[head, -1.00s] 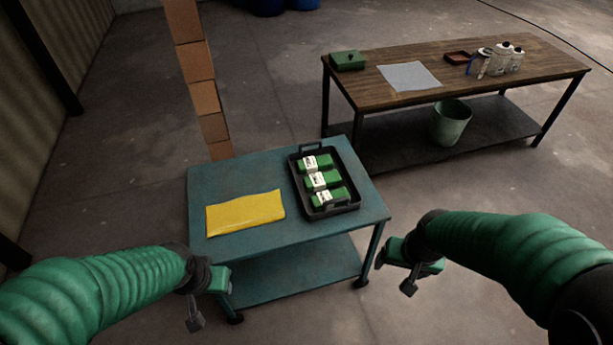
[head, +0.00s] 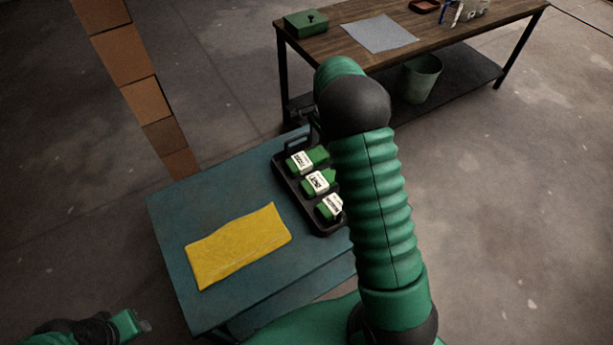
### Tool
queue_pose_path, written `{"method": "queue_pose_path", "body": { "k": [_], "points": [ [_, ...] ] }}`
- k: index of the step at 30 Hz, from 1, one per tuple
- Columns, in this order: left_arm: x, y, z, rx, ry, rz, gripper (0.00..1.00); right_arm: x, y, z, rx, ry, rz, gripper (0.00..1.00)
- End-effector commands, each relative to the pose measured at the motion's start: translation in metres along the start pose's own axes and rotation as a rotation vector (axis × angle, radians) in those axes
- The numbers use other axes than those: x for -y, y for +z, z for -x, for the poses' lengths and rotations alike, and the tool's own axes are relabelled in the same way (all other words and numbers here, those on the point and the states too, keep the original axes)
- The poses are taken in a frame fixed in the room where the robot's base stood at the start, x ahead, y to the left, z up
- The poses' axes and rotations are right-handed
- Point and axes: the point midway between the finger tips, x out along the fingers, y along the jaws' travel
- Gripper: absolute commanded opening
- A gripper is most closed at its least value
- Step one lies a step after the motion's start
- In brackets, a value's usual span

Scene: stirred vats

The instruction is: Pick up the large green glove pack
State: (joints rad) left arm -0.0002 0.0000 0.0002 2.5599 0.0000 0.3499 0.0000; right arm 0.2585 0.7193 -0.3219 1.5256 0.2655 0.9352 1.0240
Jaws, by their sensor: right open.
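Three green packs with white labels lie in a black tray (head: 283,176) on the teal cart: a far pack (head: 318,156), a middle pack (head: 308,190) and a near pack (head: 329,209). I cannot tell from the labels which is the large glove pack. My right arm hides the tray's right side and part of the packs. My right gripper (head: 303,114) is open, mostly hidden behind my own wrist, close to the tray's far handle and apart from the packs. My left gripper (head: 138,325) is low at the bottom left, away from the cart top; its jaws are unclear.
A yellow folded sheet (head: 238,245) lies on the teal cart (head: 180,215), left of the tray. A stack of brown boxes (head: 130,75) stands behind the cart. A wooden table (head: 345,46) behind holds a green box (head: 305,23) and a grey sheet (head: 380,34); a bucket (head: 420,78) sits below.

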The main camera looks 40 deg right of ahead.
Motion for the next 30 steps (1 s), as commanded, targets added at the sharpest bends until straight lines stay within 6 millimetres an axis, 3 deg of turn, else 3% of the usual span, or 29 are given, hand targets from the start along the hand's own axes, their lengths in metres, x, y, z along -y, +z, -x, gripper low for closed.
{"method": "queue_pose_path", "body": {
  "k": [3, 9, 14, 22, 30],
  "points": [
    [0.0, 0.001, -0.002, 0.0, 0.0, 0.0, 0.4, 0.001, 0.001, -0.036, 0.001, 0.009, 0.001, 0.85],
    [0.0, 0.001, -0.003, 0.0, 0.0, 0.0, 0.4, 0.004, 0.001, -0.084, 0.001, 0.009, 0.003, 0.85],
    [0.0, 0.001, -0.003, 0.0, 0.0, 0.0, 0.4, 0.003, 0.001, -0.1, 0.0, 0.006, 0.005, 0.85],
    [0.0, 0.001, -0.002, 0.0, 0.0, 0.0, 0.4, 0.004, 0.0, -0.144, -0.001, 0.005, 0.005, 0.85],
    [0.0, 0.001, -0.002, 0.0, 0.0, 0.0, 0.4, 0.004, 0.0, -0.149, -0.001, 0.004, 0.006, 0.83]
  ]
}}
